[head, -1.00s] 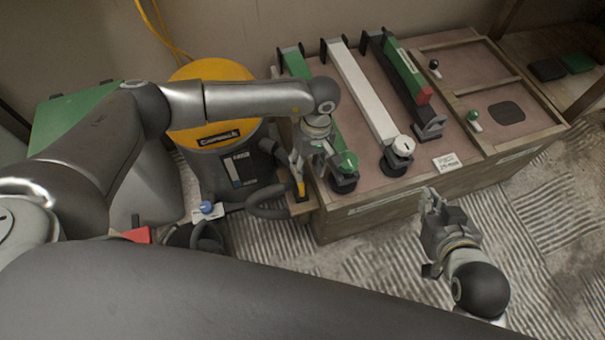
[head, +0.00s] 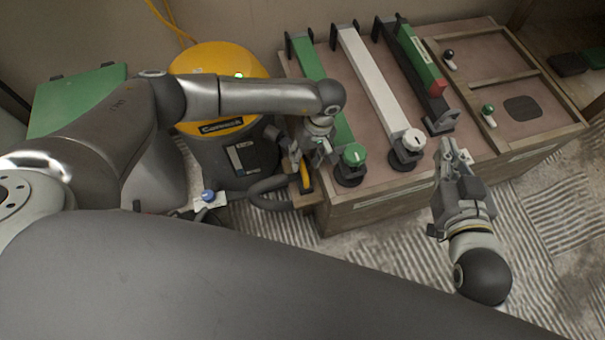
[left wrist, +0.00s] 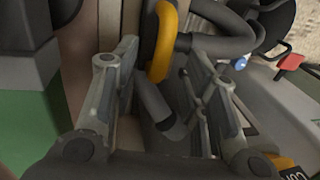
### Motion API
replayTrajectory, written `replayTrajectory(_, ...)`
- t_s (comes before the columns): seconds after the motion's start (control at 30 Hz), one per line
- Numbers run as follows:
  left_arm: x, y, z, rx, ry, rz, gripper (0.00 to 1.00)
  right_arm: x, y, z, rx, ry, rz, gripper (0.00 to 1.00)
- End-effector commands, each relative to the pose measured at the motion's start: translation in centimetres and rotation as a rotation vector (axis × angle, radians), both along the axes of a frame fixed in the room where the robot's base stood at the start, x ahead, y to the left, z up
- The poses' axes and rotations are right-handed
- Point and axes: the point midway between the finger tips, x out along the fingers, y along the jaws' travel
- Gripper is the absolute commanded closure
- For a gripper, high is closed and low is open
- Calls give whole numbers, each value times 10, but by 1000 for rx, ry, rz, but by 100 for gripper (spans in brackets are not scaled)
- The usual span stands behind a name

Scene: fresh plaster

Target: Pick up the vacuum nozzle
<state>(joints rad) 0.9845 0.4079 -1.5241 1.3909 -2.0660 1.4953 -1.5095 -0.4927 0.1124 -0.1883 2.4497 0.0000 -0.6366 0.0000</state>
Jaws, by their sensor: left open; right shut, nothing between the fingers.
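The vacuum nozzle shows in the left wrist view as a grey tube end (left wrist: 163,108) with a yellow band above it. In the head view its yellow part (head: 306,178) stands at a wooden holder on the left side of the bench. My left gripper (head: 303,158) is open just above it, pointing down. In the left wrist view the fingers (left wrist: 160,85) stand apart on either side of the grey tube, with a gap showing; contact cannot be told. My right gripper (head: 452,150) is shut and empty, over the bench's front right.
The yellow and grey vacuum (head: 215,150) stands left of the bench, its grey hose (head: 268,192) running to the holder. The bench (head: 375,207) carries green and white bars with knobs. A blue knob (head: 208,195) is near the hose. Ridged floor lies clear in front.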

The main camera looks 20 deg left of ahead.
Motion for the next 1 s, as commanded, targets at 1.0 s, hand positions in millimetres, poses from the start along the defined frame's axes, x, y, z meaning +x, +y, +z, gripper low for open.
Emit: replayTrajectory(1.0,-8,7,-43,0,0,2,90,12,12,58,79,-308,20,100)
